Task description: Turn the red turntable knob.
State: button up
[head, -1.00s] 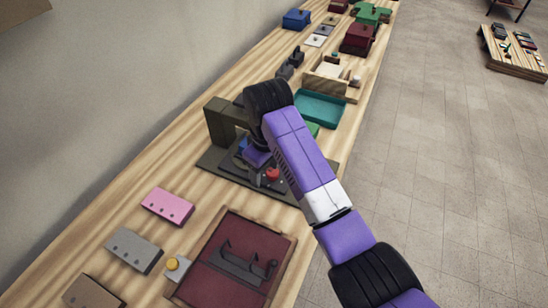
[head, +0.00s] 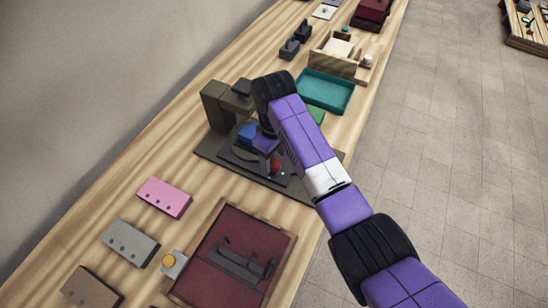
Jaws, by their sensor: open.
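The red knob (head: 274,166) sits at the front of a dark turntable fixture (head: 222,161) on the wooden bench. It is partly hidden behind my purple arm. A round dark disc with a blue block (head: 247,133) on it lies behind the knob. My gripper (head: 279,176) points down at the knob, with its dark fingers around or just beside it. The fingers are small and partly covered, so I cannot tell whether they touch the knob. The gripper is open.
A teal tray (head: 325,91) and a wooden holder (head: 336,60) stand beyond the fixture. A dark red panel with a grey handle (head: 238,262) lies nearer. Pink (head: 164,197) and grey (head: 130,242) blocks lie at left. The wall borders the bench; open floor is at right.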

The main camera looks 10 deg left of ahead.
jog(key=shift+f, duration=0.7)
grip_shut()
jog(key=shift+m, duration=0.3)
